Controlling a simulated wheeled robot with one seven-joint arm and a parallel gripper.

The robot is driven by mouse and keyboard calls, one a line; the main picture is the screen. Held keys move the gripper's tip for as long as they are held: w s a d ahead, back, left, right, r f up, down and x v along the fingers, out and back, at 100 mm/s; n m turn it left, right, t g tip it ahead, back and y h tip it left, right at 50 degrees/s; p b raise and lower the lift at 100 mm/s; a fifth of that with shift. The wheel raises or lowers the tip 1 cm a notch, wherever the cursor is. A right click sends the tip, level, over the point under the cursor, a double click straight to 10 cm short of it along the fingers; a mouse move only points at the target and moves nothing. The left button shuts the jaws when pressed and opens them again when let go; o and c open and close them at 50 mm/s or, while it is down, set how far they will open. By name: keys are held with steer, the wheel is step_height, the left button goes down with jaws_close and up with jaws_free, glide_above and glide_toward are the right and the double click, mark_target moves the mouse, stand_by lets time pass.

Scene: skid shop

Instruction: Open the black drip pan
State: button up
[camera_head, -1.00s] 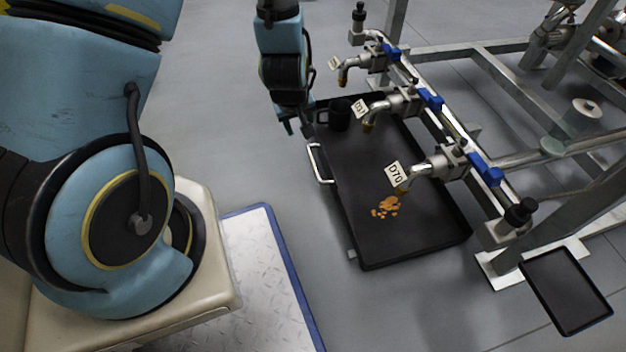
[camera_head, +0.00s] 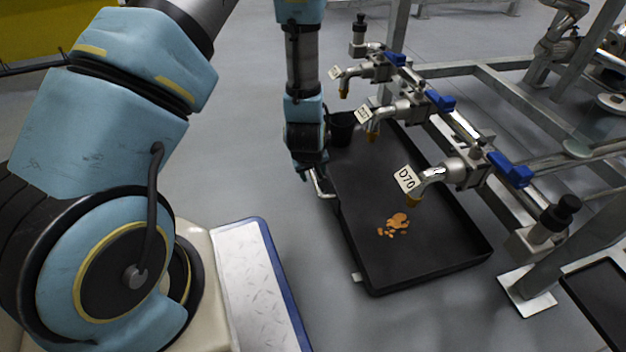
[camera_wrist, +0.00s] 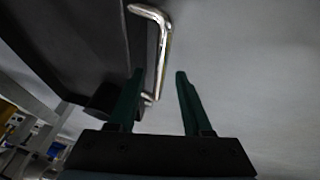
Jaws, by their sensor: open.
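The black drip pan (camera_head: 370,192) lies on the floor under the valves, with an orange-brown spill (camera_head: 394,225) in it. Its silver bar handle (camera_head: 326,190) is on the pan's left side, and my arm hides part of it. In the wrist view the handle (camera_wrist: 163,45) shows as a bent bright bar beside the dark pan wall (camera_wrist: 85,40). My gripper (camera_wrist: 158,75) is open, with the handle's lower part between its two dark green fingers, nearer the left one. I cannot tell whether a finger touches it. In the head view my gripper (camera_head: 309,172) is at the handle.
Several pipes with blue-handled valves (camera_head: 440,101) and a D70 tag (camera_head: 406,180) hang over the pan. A grey steel frame stands at right. The floor left of the pan is clear.

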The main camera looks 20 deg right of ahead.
steer(key=shift+w+d+f, duration=0.1)
steer(key=shift+w+f, duration=0.1)
steer(key=shift+f, duration=0.35)
jaws_close()
stand_by(1.1)
